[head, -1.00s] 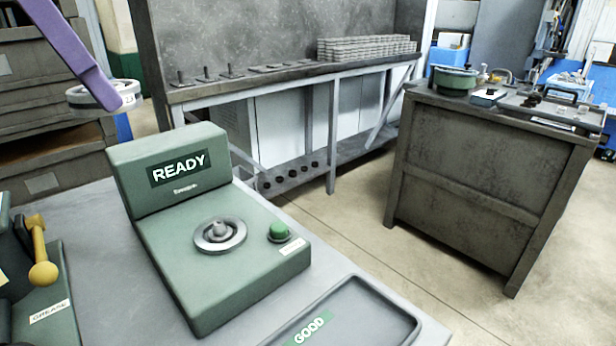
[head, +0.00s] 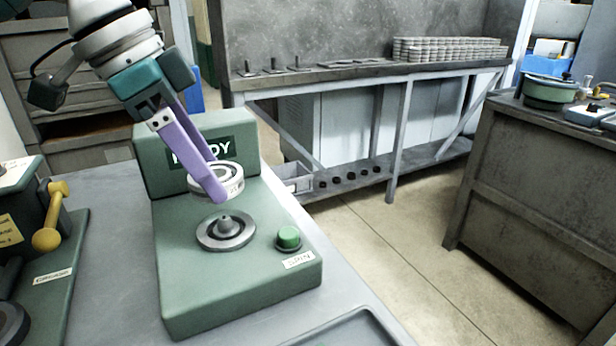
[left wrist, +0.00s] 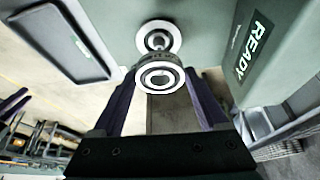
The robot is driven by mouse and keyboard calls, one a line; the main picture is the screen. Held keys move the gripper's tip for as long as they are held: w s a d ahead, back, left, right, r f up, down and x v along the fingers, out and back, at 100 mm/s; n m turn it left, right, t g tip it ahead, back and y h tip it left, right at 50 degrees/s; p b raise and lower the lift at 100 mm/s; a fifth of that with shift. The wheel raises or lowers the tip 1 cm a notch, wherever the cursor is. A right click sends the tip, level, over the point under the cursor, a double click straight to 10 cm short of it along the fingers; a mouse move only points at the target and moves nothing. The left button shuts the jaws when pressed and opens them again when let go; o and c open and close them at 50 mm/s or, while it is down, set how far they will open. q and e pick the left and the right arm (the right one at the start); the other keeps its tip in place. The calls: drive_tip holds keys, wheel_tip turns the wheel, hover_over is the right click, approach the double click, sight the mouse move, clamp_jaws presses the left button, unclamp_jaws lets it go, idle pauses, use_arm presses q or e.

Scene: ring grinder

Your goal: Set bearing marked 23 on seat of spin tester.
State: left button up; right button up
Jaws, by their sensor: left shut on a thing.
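The bearing (head: 228,182), a pale metal ring with a mark on its side that I cannot read clearly, is held above the spin tester. My left gripper (head: 213,190), with purple fingers, is shut on it. The green spin tester (head: 180,290) has a round metal seat (head: 226,230) with a small centre post. The bearing is apart from the seat, above and slightly behind it in the head view. In the left wrist view the bearing (left wrist: 160,77) sits between the fingers, with the seat (left wrist: 158,38) beyond it, partly covered. My right gripper is not in view.
A green button (head: 288,237) marked SPIN is on the tester's right front. A grease station with a yellow-knobbed lever (head: 48,238) stands at the left. A tray (head: 350,330) lies at the front edge. A bench (head: 340,68) with posts and stacked rings stands behind.

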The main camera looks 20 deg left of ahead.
sight(217, 225)
use_arm(q)
wheel_tip(217, 225, down, 5)
drive_tip(key=shift+f+b, duration=0.2)
drive_tip(key=shift+b, duration=0.15)
drive_tip(key=shift+f, duration=0.15)
drive_tip(key=shift+f, duration=0.15)
drive_tip(key=o, duration=1.5)
drive_tip(key=shift+o, duration=0.2)
drive_tip(key=shift+a+r, duration=0.1)
drive_tip(key=shift+r, duration=0.4)
drive_tip(key=p+v, duration=0.1)
drive_tip(key=v, duration=1)
drive_tip(key=shift+p, duration=0.3)
drive_tip(key=shift+s+r, duration=0.1)
drive_tip(key=shift+s, duration=0.05)
